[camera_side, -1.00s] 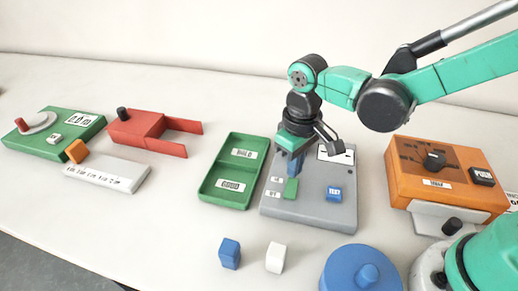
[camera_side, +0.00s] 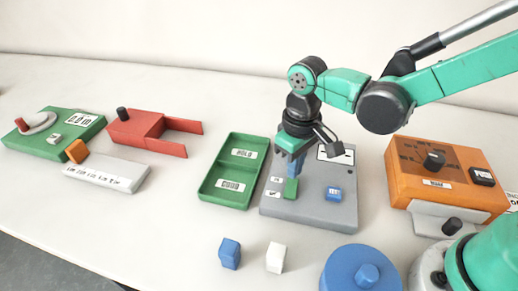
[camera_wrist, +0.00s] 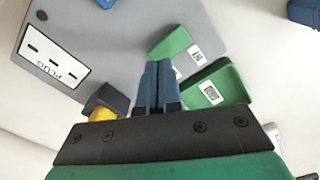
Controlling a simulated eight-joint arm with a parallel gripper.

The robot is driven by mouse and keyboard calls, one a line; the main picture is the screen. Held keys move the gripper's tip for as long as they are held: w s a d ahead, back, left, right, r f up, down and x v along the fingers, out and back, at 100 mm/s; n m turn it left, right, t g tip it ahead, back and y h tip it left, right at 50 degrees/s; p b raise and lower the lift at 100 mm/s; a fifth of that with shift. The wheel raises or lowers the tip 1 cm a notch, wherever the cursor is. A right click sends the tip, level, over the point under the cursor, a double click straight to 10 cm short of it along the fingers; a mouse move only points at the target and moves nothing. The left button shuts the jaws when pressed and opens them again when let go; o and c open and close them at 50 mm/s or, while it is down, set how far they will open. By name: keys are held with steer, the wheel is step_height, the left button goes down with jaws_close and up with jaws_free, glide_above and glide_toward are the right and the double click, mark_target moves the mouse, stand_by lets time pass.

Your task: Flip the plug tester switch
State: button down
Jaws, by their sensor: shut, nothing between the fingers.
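The plug tester is a grey box (camera_side: 315,212) in the middle of the side view. It has a green switch (camera_side: 291,189) at its left, a blue button (camera_side: 333,193) at its right and a white panel at the back. My gripper (camera_side: 294,174) is shut and empty, pointing down over the box close to the green switch. In the wrist view, the shut blue fingers (camera_wrist: 157,68) reach just beside the green switch (camera_wrist: 170,43). The white panel (camera_wrist: 52,55) is marked PLUG. I cannot tell whether the fingertips touch the switch.
A green two-compartment tray (camera_side: 207,190) stands left of the tester, an orange box (camera_side: 465,195) right. A blue block (camera_side: 230,254), a white block (camera_side: 276,257) and a blue round piece (camera_side: 340,270) lie in front. A red fixture (camera_side: 150,133) stands farther left.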

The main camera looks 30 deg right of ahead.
steer(key=shift+f, duration=1.05)
steer(key=shift+r, duration=3.55)
steer(key=s+d+r+m+t, duration=0.3)
steer(key=d+t, duration=0.4)
steer(key=d, duration=0.3)
steer(key=shift+d, duration=0.2)
